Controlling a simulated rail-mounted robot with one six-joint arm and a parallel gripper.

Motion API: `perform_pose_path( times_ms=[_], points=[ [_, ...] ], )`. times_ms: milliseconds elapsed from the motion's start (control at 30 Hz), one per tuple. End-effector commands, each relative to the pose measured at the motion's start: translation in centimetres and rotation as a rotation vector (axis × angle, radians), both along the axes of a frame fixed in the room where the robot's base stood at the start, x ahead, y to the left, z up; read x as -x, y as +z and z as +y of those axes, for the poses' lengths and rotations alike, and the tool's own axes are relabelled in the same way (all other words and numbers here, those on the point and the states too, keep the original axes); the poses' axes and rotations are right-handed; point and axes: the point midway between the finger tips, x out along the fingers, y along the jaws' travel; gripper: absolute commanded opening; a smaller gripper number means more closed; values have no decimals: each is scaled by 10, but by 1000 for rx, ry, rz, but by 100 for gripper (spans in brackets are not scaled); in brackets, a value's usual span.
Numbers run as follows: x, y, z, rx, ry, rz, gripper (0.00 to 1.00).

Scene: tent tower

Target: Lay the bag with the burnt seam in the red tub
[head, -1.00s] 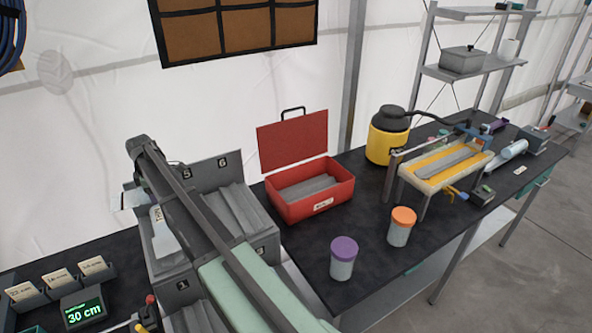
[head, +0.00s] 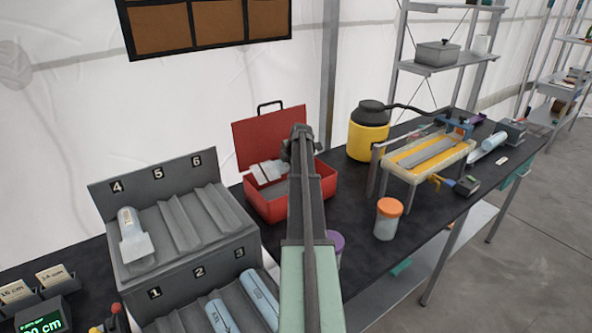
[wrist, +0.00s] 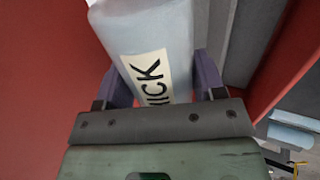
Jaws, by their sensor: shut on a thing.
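My gripper (wrist: 163,82) is shut on a pale bluish-white bag (wrist: 140,25), with one purple finger on each side. The bag carries a white label whose visible letters read "ICK"; the rest is cut off. In the head view the held bag (head: 266,171) shows at the open red tub (head: 262,206), at or just above its rim, left of my wrist. Red walls and grey dividers of the tub surround the bag in the wrist view. I cannot tell whether the bag touches the tub floor. No burnt seam can be made out.
A grey numbered rack (head: 245,240) stands left of the tub, with a bag (head: 130,226) in slot 4 and tubes in front slots. An orange-lidded jar (head: 388,218) and a purple-lidded jar (head: 336,240) stand right. The yellow canister (head: 367,138) is behind.

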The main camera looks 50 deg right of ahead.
Motion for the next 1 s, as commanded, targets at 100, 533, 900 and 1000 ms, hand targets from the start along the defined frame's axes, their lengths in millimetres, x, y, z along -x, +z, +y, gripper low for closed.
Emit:
perform_pose_path(
  times_ms=[100, 533, 900, 1000],
  points=[
    [22, -5, -28, 8, 10, -23, 29],
    [29, -3, -34, 14, 15, -34, 29],
    [28, -34, -34, 13, 15, -33, 29],
    [28, -45, -34, 13, 15, -33, 29]
  ],
)
